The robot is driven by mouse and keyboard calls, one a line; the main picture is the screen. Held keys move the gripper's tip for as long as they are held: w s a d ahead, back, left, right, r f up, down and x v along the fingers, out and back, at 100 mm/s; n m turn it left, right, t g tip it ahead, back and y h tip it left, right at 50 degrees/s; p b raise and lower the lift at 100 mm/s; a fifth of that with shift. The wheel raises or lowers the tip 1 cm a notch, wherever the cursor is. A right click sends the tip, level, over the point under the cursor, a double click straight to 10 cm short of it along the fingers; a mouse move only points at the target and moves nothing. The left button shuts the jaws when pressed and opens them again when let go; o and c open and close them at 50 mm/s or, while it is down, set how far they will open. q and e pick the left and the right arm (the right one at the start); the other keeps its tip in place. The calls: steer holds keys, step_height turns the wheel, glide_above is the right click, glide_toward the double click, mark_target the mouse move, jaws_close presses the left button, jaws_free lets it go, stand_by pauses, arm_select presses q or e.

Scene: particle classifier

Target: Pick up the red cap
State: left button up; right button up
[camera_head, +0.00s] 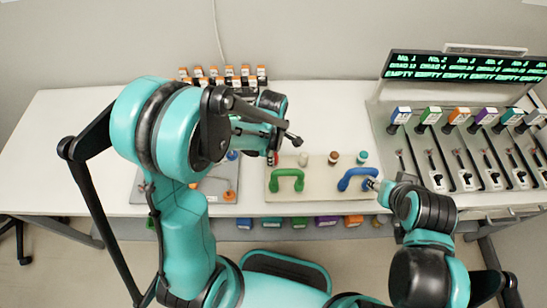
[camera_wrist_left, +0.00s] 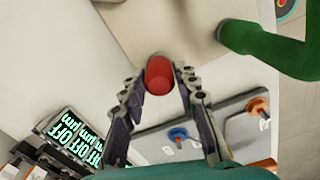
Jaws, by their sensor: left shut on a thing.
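The red cap (camera_wrist_left: 159,76) is between the two fingertips of my left gripper (camera_wrist_left: 160,85), which is shut on it in the left wrist view. In the head view only a small red piece of the cap (camera_head: 276,158) shows, at the back left corner of the beige tray (camera_head: 320,188). My left gripper (camera_head: 272,145) is mostly hidden by its own arm there. I cannot tell whether the cap touches the tray. My right gripper (camera_head: 378,186) is beside the blue handle at the tray's right end; its fingers are too small to read.
The tray has a green handle (camera_head: 287,180), a blue handle (camera_head: 354,179) and white (camera_head: 303,159), brown (camera_head: 334,157) and teal (camera_head: 362,157) caps. A grey plate (camera_head: 222,190) lies left. Orange-topped bottles (camera_head: 228,75) stand behind. A rack with a display (camera_head: 465,67) is at right.

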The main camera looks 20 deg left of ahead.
arm_select(q)
step_height(320, 180, up, 10)
steer(key=p, duration=0.3)
steer(key=shift+p, duration=0.35)
steer(key=shift+r+p, duration=1.8)
steer(key=shift+r, duration=0.5)
step_height(320, 180, up, 3)
steer(key=shift+p, duration=1.15)
